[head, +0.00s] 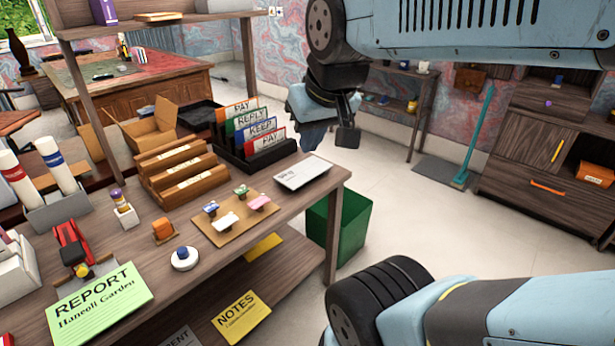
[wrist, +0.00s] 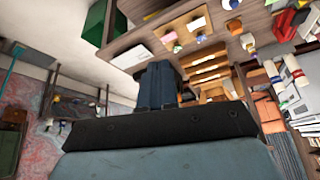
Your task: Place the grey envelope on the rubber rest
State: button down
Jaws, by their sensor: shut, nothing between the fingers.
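A pale grey-white envelope (head: 302,172) with small print lies flat near the right end of the desk. It also shows in the wrist view (wrist: 130,56). I cannot tell for sure which thing is the rubber rest; a tan board (head: 204,222) with several small coloured pieces on it lies left of the envelope. My gripper (head: 347,137) is shut and empty, apart from the envelope, beyond the desk's right end in the head view. Its fingers (wrist: 157,85) show together in the wrist view.
A black rack (head: 232,150) of labelled folders and wooden trays (head: 180,172) stand behind the board. A round white-and-blue item (head: 184,259) and a green report (head: 98,301) lie nearer. A green bin (head: 352,228) stands beside the desk's right end. Floor to the right is open.

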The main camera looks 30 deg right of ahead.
jog(key=w+d+f+m+g+y, duration=0.35)
jog(key=w+f+m+y, duration=0.9)
jog(key=w+f, duration=0.45)
jog(key=w+d+f+m+t, duration=0.5)
jog(key=d+f+m+t, duration=0.35)
jog(key=d+m, duration=0.2)
jog(key=m+t+h, duration=0.6)
jog(key=m, duration=0.3)
send_near(316, 186)
jog(key=w+a+r, duration=0.1)
jog(key=w, duration=0.1)
jog(key=w+a+r, duration=0.1)
jog(key=w, duration=0.1)
jog(key=w+a+r, duration=0.1)
jog(key=w, duration=0.2)
jog(key=shift+w, duration=0.1)
jog(key=shift+x, duration=1.2)
jog(key=shift+d+r, duration=0.1)
